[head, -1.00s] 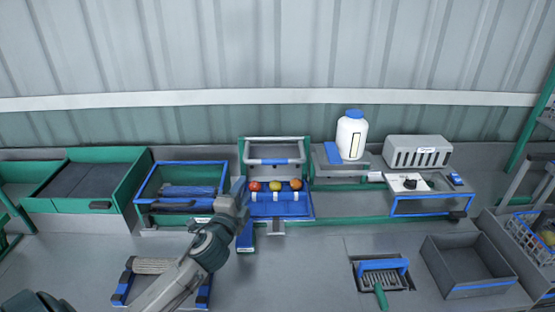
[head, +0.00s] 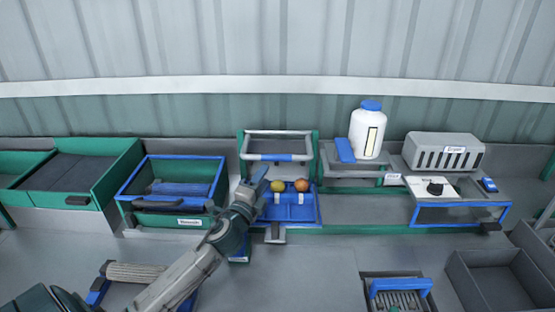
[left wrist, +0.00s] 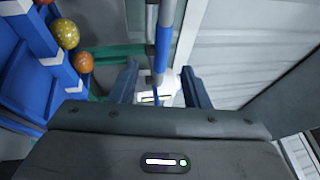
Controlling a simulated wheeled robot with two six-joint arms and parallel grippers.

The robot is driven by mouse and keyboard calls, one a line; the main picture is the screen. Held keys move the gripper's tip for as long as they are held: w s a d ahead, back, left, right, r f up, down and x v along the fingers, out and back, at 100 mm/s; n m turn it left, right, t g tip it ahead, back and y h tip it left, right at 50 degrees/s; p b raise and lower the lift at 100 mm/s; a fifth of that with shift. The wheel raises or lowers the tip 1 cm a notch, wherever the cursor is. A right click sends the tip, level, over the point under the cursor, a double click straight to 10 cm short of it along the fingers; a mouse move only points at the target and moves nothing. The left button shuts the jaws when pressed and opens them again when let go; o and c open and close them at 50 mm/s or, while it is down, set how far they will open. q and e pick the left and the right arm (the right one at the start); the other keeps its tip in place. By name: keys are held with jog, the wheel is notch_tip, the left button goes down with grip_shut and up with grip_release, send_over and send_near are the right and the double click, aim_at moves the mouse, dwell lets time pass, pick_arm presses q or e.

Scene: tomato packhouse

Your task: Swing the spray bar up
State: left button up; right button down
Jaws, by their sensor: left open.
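The spray bar (head: 280,157) is a grey tube with a blue middle section, low across the green-posted frame behind the blue tomato tray (head: 290,212). A yellow tomato (head: 278,185) and an orange tomato (head: 301,185) sit in the tray. My left gripper (head: 258,178) is open, in front of the bar's left part and over the tray's left side. In the left wrist view the bar (left wrist: 164,45) runs down between the open fingers (left wrist: 160,88); I cannot tell whether they touch it. The tomatoes show at that view's upper left. My right gripper is out of view.
A white bottle with a blue cap (head: 368,130) and a grey slotted box (head: 443,152) stand to the right. A blue-rimmed green bin (head: 172,221) is left of the tray. A brush-like roller (head: 150,272) lies in front. The counter's front middle is clear.

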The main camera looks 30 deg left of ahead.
aim_at(275, 159)
pick_arm(q)
jog(key=p+x, duration=0.3)
jog(key=x, duration=0.5)
jog(key=shift+w+r, duration=0.2)
jog(key=shift+w, duration=0.1)
jog(key=shift+w+p, duration=0.3)
jog(key=shift+c, duration=0.2)
grip_shut()
